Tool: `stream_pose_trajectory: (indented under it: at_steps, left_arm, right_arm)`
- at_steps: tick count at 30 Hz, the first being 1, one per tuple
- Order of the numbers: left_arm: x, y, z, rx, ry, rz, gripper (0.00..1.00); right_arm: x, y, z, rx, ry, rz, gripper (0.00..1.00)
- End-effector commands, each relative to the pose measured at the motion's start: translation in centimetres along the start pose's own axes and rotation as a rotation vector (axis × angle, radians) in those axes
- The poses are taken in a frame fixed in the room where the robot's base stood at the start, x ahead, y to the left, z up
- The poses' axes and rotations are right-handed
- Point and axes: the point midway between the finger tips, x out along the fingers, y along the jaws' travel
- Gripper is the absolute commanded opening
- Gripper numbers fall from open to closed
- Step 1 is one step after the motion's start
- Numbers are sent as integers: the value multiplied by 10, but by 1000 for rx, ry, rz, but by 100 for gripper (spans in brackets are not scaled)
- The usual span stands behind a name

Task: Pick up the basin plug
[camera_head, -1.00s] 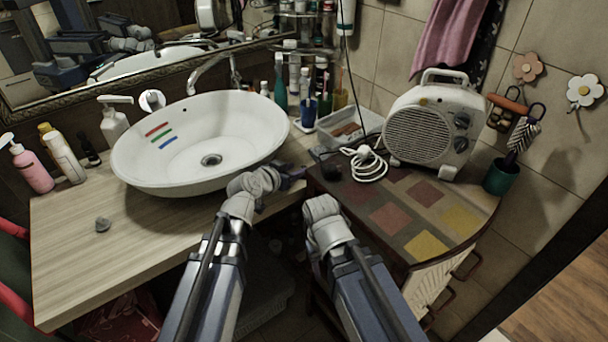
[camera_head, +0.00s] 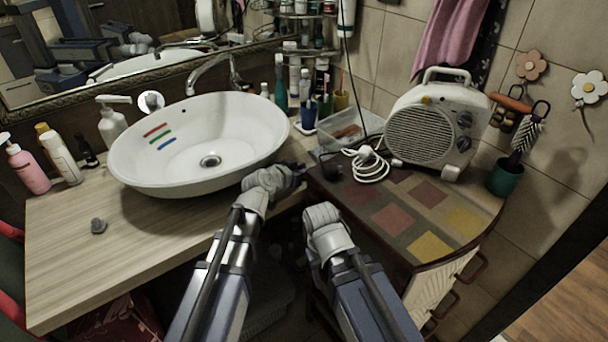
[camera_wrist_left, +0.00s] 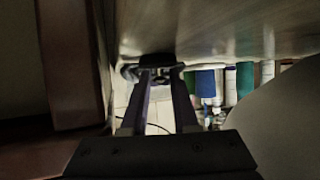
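The basin plug (camera_head: 98,226), a small dark-grey piece, lies on the wooden counter (camera_head: 150,260) left of and in front of the white basin (camera_head: 135,180). My left gripper (camera_head: 298,168) is by the basin's right front side, at the gap between counter and cabinet, far right of the plug.
A pink bottle (camera_head: 28,168), a white bottle (camera_head: 62,158) and a soap dispenser (camera_head: 112,125) stand at the counter's left and back. A cabinet (camera_head: 390,218) with a white heater (camera_head: 432,130) and coiled cable (camera_head: 367,165) is on the right. The counter around the plug is clear.

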Motion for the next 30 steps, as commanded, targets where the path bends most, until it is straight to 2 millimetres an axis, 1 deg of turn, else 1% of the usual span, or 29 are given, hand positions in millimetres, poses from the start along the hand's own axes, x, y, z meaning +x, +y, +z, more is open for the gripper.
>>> stream_pose_trajectory:
  at_steps: [1,3,4,20,26,30]
  left_arm:
    - [0,0,0,0,0,0,9]
    - [0,0,0,0,0,0,1]
    - [0,0,0,0,0,0,0]
    - [0,0,-1,0,0,0,0]
    - [-3,0,-6,0,0,0,0]
    - [-6,0,-13,0,0,0,0]
  right_arm:
    - [0,0,0,0,0,0,50]
    - [0,0,0,0,0,0,50]
    - [0,0,0,0,0,0,50]
    - [-1,0,0,0,0,0,50]
    - [-6,1,0,0,0,0,50]
    - [-15,1,1,0,0,0,50]
